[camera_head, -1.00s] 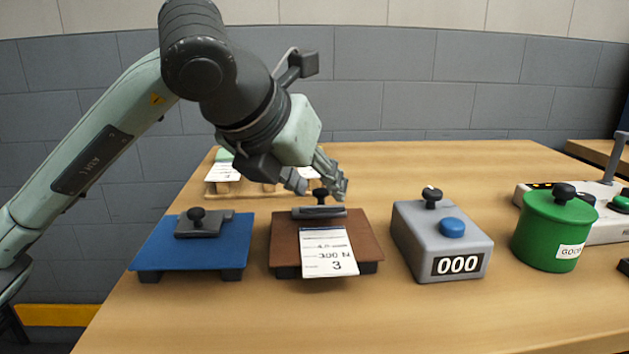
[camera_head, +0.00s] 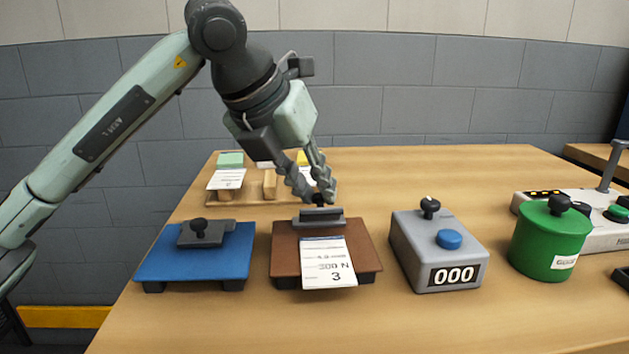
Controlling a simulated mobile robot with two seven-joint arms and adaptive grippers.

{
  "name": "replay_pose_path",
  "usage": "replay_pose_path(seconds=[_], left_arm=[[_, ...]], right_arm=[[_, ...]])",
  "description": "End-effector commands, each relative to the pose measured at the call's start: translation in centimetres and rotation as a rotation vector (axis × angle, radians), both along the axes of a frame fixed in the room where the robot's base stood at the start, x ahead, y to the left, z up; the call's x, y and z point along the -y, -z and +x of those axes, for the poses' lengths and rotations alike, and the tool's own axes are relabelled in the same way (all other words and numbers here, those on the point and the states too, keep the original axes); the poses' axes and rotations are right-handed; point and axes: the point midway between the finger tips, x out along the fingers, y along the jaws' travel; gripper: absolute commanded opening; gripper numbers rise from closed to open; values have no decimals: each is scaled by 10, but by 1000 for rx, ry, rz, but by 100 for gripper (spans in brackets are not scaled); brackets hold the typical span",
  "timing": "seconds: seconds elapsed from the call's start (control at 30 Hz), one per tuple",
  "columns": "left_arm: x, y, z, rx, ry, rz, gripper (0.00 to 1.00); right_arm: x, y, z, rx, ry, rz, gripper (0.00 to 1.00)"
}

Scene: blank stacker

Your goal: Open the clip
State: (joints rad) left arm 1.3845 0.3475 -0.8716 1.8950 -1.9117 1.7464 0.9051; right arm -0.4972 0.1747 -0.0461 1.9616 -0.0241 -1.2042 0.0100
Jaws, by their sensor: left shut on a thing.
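The brown clipboard (camera_head: 285,258) lies on the table with a white card (camera_head: 327,263) reading "300 N" and "3" on it. Its grey clip (camera_head: 318,219) sits at the far edge, over the card's top end. My left gripper (camera_head: 319,199) comes down from above and is shut on the clip's dark knob (camera_head: 319,199), which its fingertips partly hide. I cannot tell how far the clip's jaw is lifted. My right gripper is not in view.
A blue clipboard (camera_head: 191,265) with its own clip stands at left. To the right are a grey counter box (camera_head: 437,254) showing 000 and a green canister (camera_head: 548,246). A wooden rack (camera_head: 215,198) with cards is behind. Bare table lies in front.

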Motion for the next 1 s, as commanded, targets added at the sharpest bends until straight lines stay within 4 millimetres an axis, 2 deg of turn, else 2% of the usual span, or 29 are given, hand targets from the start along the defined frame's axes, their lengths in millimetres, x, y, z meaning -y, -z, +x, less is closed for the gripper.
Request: replay_pose_path(seconds=[0.03,0.2,0.5,0.53,0.67,1.0], left_arm=[[0,-5,3,-39,-2,1,0],[0,-2,7,-107,-1,-1,0],[0,-1,7,-110,1,-1,0],[0,-1,7,-110,1,-1,23],[0,-1,7,-109,0,-1,39],[-1,-4,6,-108,0,-1,40]], right_arm=[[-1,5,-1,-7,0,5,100],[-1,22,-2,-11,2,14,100],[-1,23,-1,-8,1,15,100],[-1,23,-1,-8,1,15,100],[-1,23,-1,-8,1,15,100],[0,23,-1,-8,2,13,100]])
